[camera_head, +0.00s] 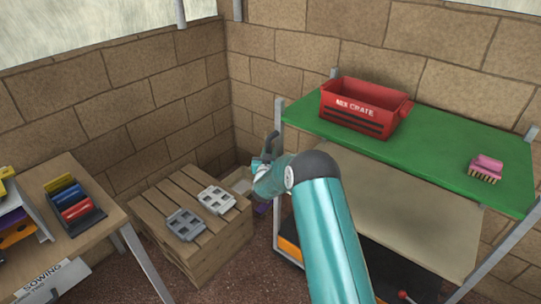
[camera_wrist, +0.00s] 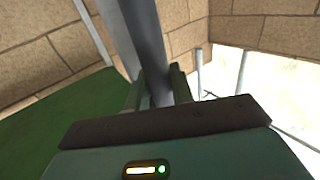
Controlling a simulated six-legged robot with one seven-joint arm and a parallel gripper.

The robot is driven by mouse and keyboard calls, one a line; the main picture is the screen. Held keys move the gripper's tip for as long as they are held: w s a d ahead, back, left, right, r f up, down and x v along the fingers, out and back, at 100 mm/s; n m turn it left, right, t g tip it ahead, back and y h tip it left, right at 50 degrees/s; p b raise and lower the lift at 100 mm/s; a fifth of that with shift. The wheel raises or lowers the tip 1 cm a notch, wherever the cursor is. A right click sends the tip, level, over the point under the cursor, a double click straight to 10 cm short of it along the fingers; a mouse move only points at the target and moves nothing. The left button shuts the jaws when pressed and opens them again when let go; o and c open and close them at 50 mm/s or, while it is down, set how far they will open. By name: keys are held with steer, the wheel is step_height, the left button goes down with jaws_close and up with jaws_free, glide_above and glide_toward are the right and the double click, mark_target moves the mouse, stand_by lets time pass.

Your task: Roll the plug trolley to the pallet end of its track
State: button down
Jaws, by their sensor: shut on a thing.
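My gripper (camera_head: 270,145) is at the left end of the green-topped bench, beside its grey corner post. In the wrist view its fingers (camera_wrist: 158,92) are shut around a grey upright bar (camera_wrist: 145,35). I cannot tell whether this bar belongs to the bench or to a trolley. No plug trolley or track can be made out clearly; my arm hides part of the floor there. The slatted wooden pallet stack (camera_head: 160,203) stands to the left of my gripper. It carries two grey plug trays, one darker (camera_head: 185,224) and one lighter (camera_head: 216,200).
A red crate (camera_head: 362,108) and a pink brush (camera_head: 486,167) are on the green bench top (camera_head: 425,150). A wooden table (camera_head: 60,172) with small coloured items stands at the left. A pale container (camera_head: 240,181) sits behind the pallet stack. Brick walls close the back.

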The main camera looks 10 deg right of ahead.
steer(key=shift+s+d+f, duration=0.1)
steer(key=shift+s+d, duration=0.05)
steer(key=c, duration=1.3)
jaws_free()
steer(key=shift+o, duration=0.2)
steer(key=shift+s, duration=0.15)
steer(key=v, duration=1.3)
steer(key=shift+s, duration=0.3)
